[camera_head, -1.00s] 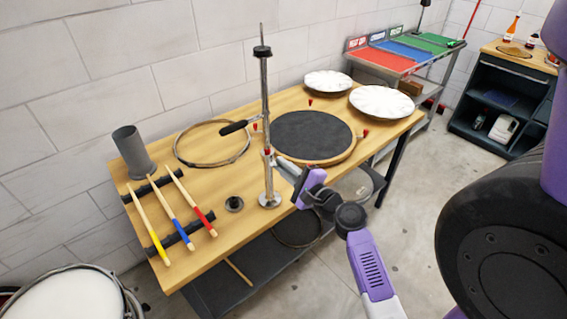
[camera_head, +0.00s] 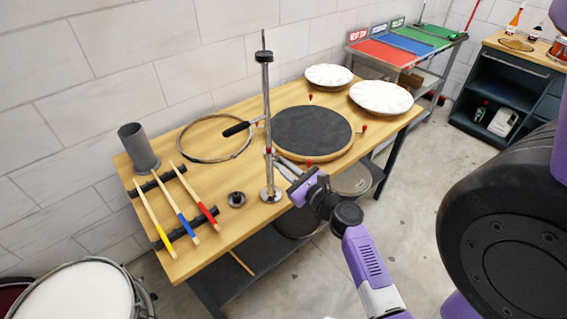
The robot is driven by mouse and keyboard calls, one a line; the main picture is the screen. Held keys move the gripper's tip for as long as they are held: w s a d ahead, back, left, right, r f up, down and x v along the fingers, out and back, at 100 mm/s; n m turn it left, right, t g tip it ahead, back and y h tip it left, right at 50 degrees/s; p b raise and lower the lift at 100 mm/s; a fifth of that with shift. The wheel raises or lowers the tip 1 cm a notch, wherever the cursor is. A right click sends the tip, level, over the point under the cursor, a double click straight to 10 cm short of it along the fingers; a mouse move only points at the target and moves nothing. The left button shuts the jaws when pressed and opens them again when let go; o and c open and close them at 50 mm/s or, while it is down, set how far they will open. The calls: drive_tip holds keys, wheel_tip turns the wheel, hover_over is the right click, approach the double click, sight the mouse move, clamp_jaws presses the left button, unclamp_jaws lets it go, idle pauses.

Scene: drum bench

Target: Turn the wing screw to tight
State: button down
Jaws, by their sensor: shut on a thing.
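The metal stand (camera_head: 267,120) rises upright from a round base on the front edge of the wooden bench. A small red wing screw (camera_head: 268,151) shows on its post at mid height. My gripper (camera_head: 289,169) reaches in from the lower right, its fingers pointing at the post just below the red part. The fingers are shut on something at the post. What lies between the tips is too small to make out, and the screw's angle cannot be read.
A dark round pad (camera_head: 312,133) lies behind the stand, with white drum heads (camera_head: 381,97) further right. Drumsticks (camera_head: 178,215) rest on black bars at the left, near a grey cup (camera_head: 138,147). A black knob (camera_head: 236,199) stands beside the stand's base.

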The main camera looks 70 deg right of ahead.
drive_tip(key=shift+f+m, duration=0.1)
drive_tip(key=shift+m, duration=0.5)
drive_tip(key=c, duration=1.5)
unclamp_jaws()
drive_tip(key=shift+a, duration=0.1)
drive_tip(key=b+v, duration=0.2)
drive_tip(key=v, duration=0.5)
drive_tip(key=shift+s, duration=0.4)
